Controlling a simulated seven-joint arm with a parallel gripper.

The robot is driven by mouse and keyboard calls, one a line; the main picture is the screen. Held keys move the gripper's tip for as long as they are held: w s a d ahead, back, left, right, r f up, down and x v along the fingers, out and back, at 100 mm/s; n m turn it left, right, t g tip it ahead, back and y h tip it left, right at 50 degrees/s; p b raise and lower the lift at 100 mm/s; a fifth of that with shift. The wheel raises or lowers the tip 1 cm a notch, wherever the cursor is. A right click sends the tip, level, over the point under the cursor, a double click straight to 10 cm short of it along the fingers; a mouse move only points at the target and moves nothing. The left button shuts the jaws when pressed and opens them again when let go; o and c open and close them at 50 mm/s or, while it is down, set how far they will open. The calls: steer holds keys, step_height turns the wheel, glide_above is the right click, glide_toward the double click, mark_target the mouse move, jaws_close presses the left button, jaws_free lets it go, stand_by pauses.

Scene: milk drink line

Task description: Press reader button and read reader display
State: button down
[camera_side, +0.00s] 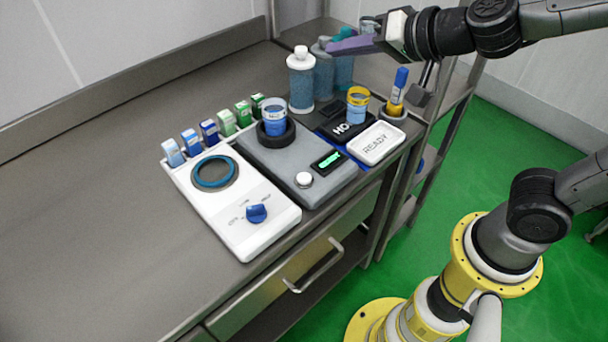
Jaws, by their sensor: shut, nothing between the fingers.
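The grey reader (262,152) sits in the middle of the counter. Its round white button (304,179) is on the front part of its top. Its small black display (329,160) shows a lit green mark, too small to read. A cup with blue contents (274,112) stands in the black ring (277,134) at the reader's back. My gripper (332,47) is shut and empty, high at the back right near the bottles, well away from the button. The purple fingers point left.
A white unit (240,222) with a blue knob (256,213) lies left of the reader, with several small cartons (209,131) behind. Bottles (301,82) stand at the back. Right are a yellow-rimmed cup (357,106), READY tray (376,144) and pen-like item (398,88).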

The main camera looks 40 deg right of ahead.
step_height(320, 180, down, 6)
steer(key=w+a+m+g+h, duration=0.1)
steer(key=a+m, duration=0.1)
steer(key=n+g, duration=0.1)
steer(key=g, duration=0.1)
glide_above(307, 181)
step_height(307, 181, down, 6)
steer(key=shift+f, duration=0.1)
steer(key=shift+f, duration=4.4)
steer(key=shift+f, duration=0.2)
steer(key=shift+f, duration=0.2)
